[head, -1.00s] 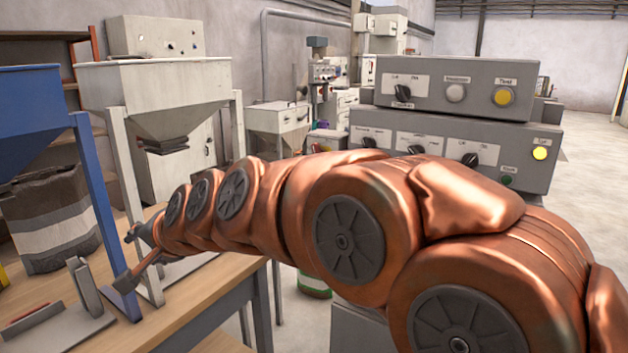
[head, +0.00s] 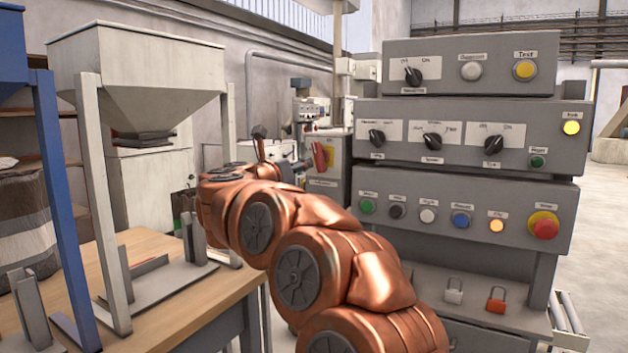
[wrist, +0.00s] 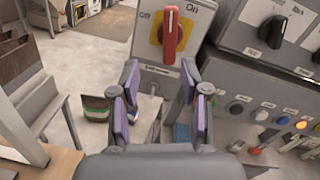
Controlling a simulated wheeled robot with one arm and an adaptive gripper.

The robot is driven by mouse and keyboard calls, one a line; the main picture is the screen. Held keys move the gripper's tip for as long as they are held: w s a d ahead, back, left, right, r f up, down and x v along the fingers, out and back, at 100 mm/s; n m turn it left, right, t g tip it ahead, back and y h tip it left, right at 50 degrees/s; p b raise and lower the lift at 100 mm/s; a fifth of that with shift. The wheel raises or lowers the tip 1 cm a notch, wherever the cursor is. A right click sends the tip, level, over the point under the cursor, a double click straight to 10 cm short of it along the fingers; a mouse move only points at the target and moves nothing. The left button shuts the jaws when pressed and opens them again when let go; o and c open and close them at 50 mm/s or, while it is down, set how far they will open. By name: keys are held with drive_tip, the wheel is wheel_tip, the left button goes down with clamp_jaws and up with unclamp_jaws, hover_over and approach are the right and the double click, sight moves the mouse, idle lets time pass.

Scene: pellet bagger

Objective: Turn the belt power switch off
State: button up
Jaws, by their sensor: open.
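A red handle (wrist: 171,36) on a yellow plate sits on a grey box, between the printed words Off at left and On at right. The handle stands nearly upright in the wrist view. The box's label is too small to read, so I cannot confirm it is the belt power switch. The handle also shows in the head view (head: 320,156), just right of my gripper's end. My gripper (wrist: 160,82) is open and empty. Its fingers point toward the box, with the handle ahead of them and apart from them.
A grey control panel (head: 470,112) with black knobs, buttons and a red stop button (head: 544,228) stands right of the box. A wooden table (head: 150,250) and a pale hopper (head: 140,75) are at left. A padlock (head: 497,300) lies below the panel.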

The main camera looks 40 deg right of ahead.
sight(318, 165)
drive_tip(key=shift+m+g, duration=0.5)
drive_tip(key=shift+m, duration=0.1)
drive_tip(key=shift+s+f+x, duration=0.2)
drive_tip(key=shift+x, duration=1.25)
drive_tip(key=shift+s+f+x, duration=0.15)
drive_tip(key=shift+x, duration=1.3)
drive_tip(key=shift+s+f+x, duration=0.2)
drive_tip(key=shift+x, duration=1.2)
drive_tip(key=shift+d, duration=0.2)
clamp_jaws()
